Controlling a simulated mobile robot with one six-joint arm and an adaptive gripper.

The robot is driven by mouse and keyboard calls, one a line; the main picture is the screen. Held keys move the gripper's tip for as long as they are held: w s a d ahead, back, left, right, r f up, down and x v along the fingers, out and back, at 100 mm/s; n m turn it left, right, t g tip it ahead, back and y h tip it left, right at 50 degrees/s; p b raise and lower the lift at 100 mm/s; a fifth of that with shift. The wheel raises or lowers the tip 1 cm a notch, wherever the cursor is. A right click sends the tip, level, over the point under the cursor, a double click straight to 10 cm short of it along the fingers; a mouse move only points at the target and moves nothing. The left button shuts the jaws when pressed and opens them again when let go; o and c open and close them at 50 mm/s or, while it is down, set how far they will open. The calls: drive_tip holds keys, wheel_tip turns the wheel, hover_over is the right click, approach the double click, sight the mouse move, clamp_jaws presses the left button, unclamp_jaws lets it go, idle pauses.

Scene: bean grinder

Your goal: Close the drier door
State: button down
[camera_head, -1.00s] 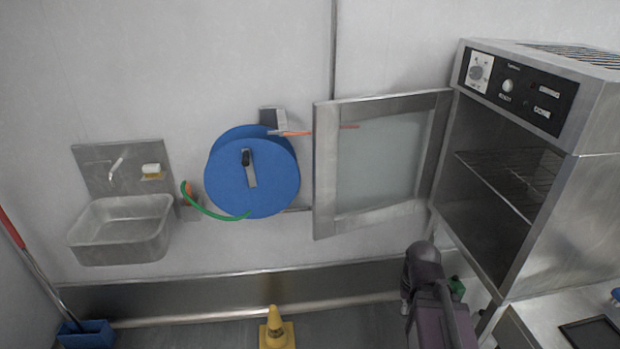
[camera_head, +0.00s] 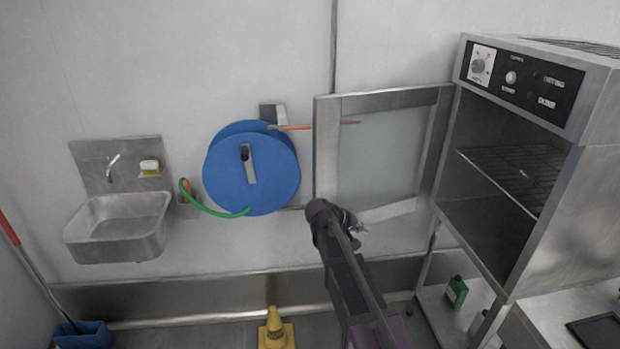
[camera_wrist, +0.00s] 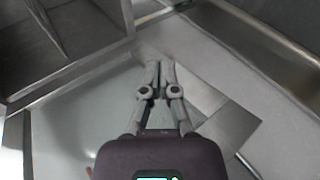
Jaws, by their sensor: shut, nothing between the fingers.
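The drier (camera_head: 590,170) is a steel cabinet on legs at the right of the head view, with a black control panel and a wire shelf inside. Its door (camera_head: 385,98), a steel frame around a pale glass pane, stands wide open to the left of the cabinet. My gripper (camera_head: 360,226) is in front of the door's lower frame, partly covering its lower left part. In the wrist view, my gripper (camera_wrist: 158,66) has its fingers together and empty. I cannot tell whether it touches the door.
A blue hose reel (camera_head: 270,180) with a green hose hangs on the wall left of the door. A sink (camera_head: 118,230) is farther left. A yellow cone (camera_head: 275,330) stands on the floor. A green bottle (camera_head: 456,292) is below the drier.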

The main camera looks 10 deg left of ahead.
drive_tip(key=w+a+r+n+t+h+b, duration=0.1)
drive_tip(key=w+a+r+t, duration=0.3)
drive_tip(key=a, duration=0.8)
drive_tip(key=w+a+r+n+t+h+b, duration=0.1)
drive_tip(key=w+a+r+n+t, duration=0.2)
drive_tip(key=a, duration=0.9)
drive_tip(key=shift+w+a+r+n+t+h, duration=0.4)
drive_tip(key=shift+w+r+t, duration=0.2)
drive_tip(key=shift+w+r, duration=0.25)
drive_tip(key=shift+d, duration=0.15)
drive_tip(key=x, duration=1)
drive_tip(key=shift+s, duration=0.15)
